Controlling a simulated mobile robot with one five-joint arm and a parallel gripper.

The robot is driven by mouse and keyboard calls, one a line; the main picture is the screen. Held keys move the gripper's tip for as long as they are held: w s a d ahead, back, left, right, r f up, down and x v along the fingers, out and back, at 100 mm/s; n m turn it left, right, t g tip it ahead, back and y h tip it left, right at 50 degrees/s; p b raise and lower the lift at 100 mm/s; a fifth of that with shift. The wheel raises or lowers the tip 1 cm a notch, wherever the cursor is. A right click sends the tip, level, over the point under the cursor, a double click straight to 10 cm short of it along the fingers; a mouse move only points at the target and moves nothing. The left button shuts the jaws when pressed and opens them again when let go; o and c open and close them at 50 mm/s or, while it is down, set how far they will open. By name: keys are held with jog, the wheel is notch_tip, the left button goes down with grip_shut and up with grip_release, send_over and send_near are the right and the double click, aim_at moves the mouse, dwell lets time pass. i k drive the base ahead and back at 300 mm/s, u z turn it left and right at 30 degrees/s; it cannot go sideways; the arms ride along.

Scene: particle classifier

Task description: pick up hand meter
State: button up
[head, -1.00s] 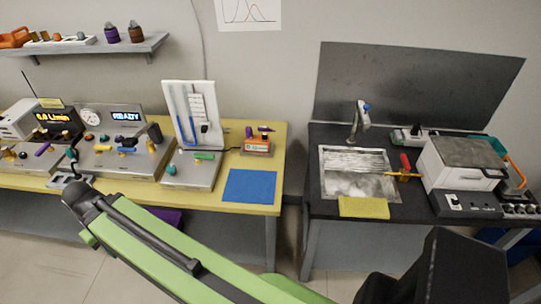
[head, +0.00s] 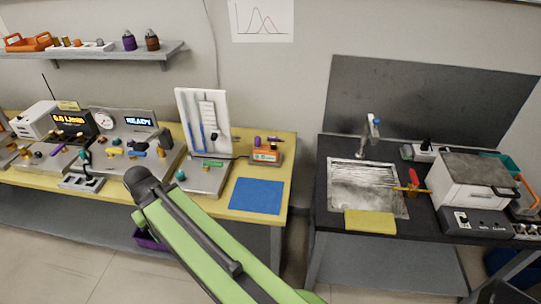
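A small orange box with a pale label or display (head: 266,155) sits at the back right of the yellow bench, behind a blue mat; it looks most like the hand meter, but it is too small to be sure. A purple-tipped piece lies just behind it. My green arm reaches from the bottom up to a dark joint at the bench's front edge, left of the blue mat. My gripper does not show, so I cannot see whether it is open or holds anything.
The blue mat (head: 257,196) is bare. Instrument panels (head: 125,150) and a white upright board (head: 203,120) stand left of the orange box. A dark bench (head: 320,190) with a sink (head: 368,188) and a white box device (head: 470,180) stands right, across a gap.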

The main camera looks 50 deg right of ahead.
aim_at(263, 154)
jog(key=z, duration=0.1)
jog(key=i, duration=1)
jog(key=u, duration=0.1)
